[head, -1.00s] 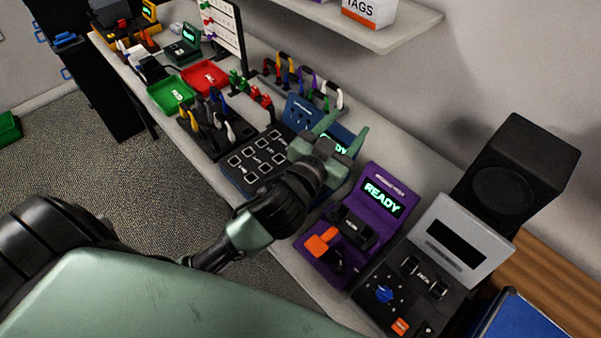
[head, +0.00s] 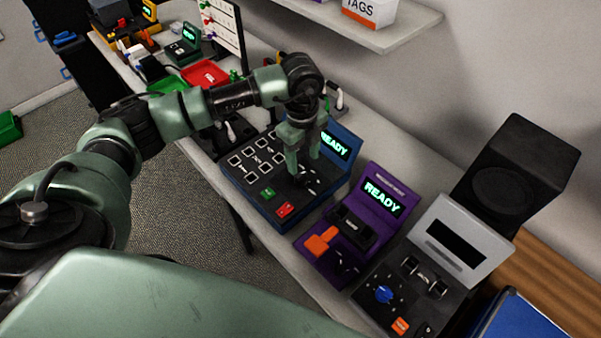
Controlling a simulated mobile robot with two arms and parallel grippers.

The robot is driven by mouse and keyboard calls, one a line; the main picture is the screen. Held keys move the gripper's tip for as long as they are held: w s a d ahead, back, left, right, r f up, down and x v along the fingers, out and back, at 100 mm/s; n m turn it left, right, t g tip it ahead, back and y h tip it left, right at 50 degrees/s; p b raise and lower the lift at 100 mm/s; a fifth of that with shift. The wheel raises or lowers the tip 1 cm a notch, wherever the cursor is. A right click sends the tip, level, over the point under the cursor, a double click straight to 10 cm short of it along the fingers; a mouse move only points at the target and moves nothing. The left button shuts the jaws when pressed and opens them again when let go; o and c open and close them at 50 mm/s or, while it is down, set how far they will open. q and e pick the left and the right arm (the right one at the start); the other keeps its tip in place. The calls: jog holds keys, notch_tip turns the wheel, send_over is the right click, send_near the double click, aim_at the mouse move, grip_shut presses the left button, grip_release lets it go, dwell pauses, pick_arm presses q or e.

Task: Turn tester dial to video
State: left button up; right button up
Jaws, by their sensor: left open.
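A blue tester (head: 252,200) with a lit READY screen stands on the bench, with white-outlined squares, a green button and a red button on its panel. My left gripper (head: 303,166) is open and points down over the right part of this panel. A small dark knob-like part (head: 301,180) with white marks beside it shows just under the fingertips; the fingers partly hide it, and I cannot tell its setting or whether they touch it. A grey tester (head: 460,237) at the right has a blue dial (head: 384,294) and a dark screen. My right gripper is out of view.
A purple tester (head: 372,205) with a READY screen and orange lever stands between the blue and grey ones. A black speaker-like box (head: 515,180) is behind at right. A red tray (head: 205,74) and cable racks lie farther along, partly behind my arm. A shelf (head: 410,28) hangs above.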

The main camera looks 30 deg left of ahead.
aim_at(301, 174)
pick_arm(q)
jog(key=shift+a+f, duration=0.15)
jog(key=shift+a, duration=0.3)
notch_tip(301, 174, down, 6)
jog(key=shift+f+p, duration=0.1)
jog(key=shift+p, duration=1.15)
jog(key=shift+d+f, duration=0.1)
jog(key=shift+f, duration=0.45)
grip_shut()
